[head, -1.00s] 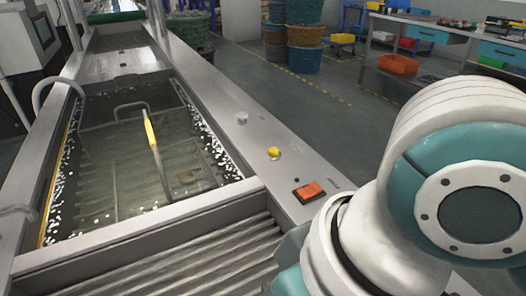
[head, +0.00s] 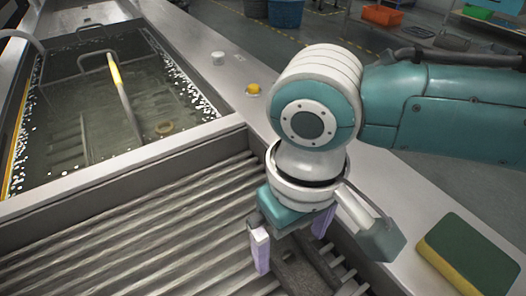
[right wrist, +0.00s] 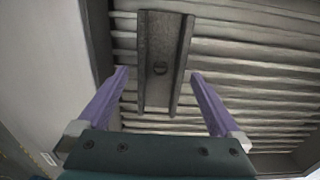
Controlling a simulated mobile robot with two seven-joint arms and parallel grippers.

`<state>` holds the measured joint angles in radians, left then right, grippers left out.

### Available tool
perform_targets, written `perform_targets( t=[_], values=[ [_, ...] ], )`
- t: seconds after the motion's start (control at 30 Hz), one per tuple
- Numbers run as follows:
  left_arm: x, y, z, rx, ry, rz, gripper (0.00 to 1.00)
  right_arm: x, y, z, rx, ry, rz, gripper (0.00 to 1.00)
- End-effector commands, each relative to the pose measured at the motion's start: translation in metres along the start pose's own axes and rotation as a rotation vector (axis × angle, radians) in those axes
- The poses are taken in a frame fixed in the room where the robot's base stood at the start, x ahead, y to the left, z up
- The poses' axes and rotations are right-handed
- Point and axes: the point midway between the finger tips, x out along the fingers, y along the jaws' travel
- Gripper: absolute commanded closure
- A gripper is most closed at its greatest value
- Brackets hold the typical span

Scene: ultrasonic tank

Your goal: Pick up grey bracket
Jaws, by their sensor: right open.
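The grey bracket (right wrist: 163,88) is a dark channel-shaped piece with a hole in its base. It lies on the ribbed rack (right wrist: 240,110) in the right wrist view. In the head view the bracket (head: 299,272) shows at the bottom, partly hidden by my right gripper. My right gripper (head: 290,245) is open, with its purple fingers pointing down above the rack. In the right wrist view the open fingers (right wrist: 160,78) stand on either side of the bracket's near end, apart from it. My left gripper is not in view.
A water-filled tank (head: 100,110) with a yellow-handled basket (head: 117,80) lies at the upper left. A green and yellow sponge (head: 470,255) rests on the metal ledge at the right. A yellow button (head: 253,89) and a pale knob (head: 218,57) stand on the rim.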

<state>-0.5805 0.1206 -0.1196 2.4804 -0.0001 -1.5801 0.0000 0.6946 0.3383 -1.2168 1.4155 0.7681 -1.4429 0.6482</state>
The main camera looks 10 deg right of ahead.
Motion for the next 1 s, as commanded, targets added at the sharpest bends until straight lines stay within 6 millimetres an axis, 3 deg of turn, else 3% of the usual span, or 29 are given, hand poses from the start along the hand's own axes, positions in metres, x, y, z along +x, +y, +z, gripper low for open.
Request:
perform_targets(
  t=[0.13,0.4,1.0],
  values=[
    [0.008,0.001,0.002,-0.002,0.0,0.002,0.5,0.021,0.0,0.0,0.001,0.001,0.001,0.0],
    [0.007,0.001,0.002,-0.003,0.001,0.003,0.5,0.023,0.0,-0.001,0.0,0.002,0.0,0.0],
    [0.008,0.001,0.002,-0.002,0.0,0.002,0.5,0.023,0.0,-0.001,0.0,0.002,0.0,0.66]
  ],
)
